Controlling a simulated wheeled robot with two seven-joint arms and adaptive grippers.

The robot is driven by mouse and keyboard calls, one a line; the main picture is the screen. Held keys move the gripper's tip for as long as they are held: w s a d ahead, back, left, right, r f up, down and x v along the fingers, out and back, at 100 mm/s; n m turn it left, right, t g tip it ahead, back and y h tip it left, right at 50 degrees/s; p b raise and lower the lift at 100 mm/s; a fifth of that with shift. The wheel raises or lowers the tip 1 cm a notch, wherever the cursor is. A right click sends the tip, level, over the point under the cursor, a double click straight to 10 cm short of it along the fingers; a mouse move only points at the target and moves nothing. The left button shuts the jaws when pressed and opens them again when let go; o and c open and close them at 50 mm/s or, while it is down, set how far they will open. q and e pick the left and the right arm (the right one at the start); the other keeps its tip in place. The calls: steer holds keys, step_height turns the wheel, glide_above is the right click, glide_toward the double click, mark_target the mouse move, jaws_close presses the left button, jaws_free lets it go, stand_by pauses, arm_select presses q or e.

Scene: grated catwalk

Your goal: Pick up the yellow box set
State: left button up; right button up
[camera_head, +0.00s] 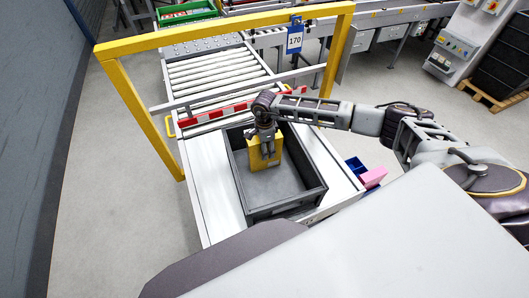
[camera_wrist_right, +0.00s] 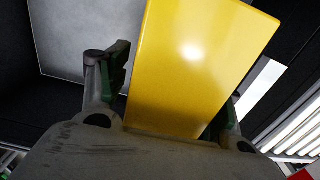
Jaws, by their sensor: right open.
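The yellow box set (camera_head: 257,158) stands upright in a dark grey crate (camera_head: 243,187), near its back wall. My right gripper (camera_head: 266,152) reaches down into the crate from above, over the box. In the right wrist view the box (camera_wrist_right: 195,65) fills the middle, between the two fingers of the gripper (camera_wrist_right: 170,95). The left finger shows a gap to the box, and the right finger is partly hidden behind it. The gripper is open around the box. My left gripper is not in view.
The crate stands on a white table at the end of a roller conveyor (camera_head: 213,72). A yellow frame (camera_head: 225,32) arches over the conveyor, with a red and white bar (camera_head: 215,112) behind the crate. Blue and pink bins (camera_head: 373,177) sit to the right. The crate's front floor is clear.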

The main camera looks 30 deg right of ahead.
steer(key=c, duration=1.4)
steer(key=shift+r, duration=0.15)
steer(key=shift+r+b, duration=1.05)
steer(key=shift+r, duration=3.85)
steer(key=shift+n, duration=0.4)
